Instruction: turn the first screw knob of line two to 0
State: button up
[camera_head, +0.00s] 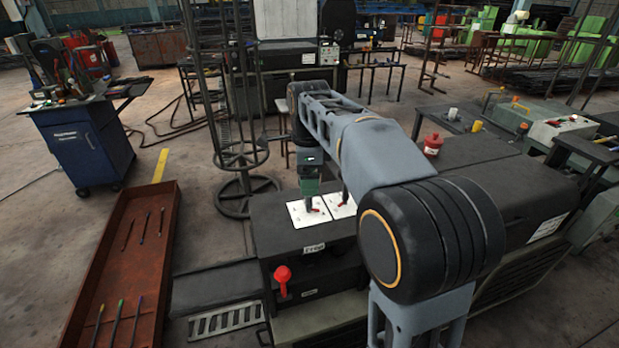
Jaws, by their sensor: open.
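Two white dial plates lie side by side on top of a dark machine box (330,232). The left plate (298,214) and the right plate (336,212) each show a small red knob, the left knob (315,210) partly hidden by my gripper. My gripper (326,195) points down just over the plates, with its jaws open. I cannot tell whether it touches a knob. The dial markings are too small to read, and I cannot tell which plate belongs to line two. My own arm hides the area to the right of the plates.
A large red knob (282,274) sits on the box's front. A red tray (115,270) with several rods lies at left. A wire-frame stand (240,182) rises behind the box. A blue tool cart (82,145) stands far left.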

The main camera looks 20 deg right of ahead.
jog(key=shift+f, duration=0.1)
jog(key=c, duration=0.9)
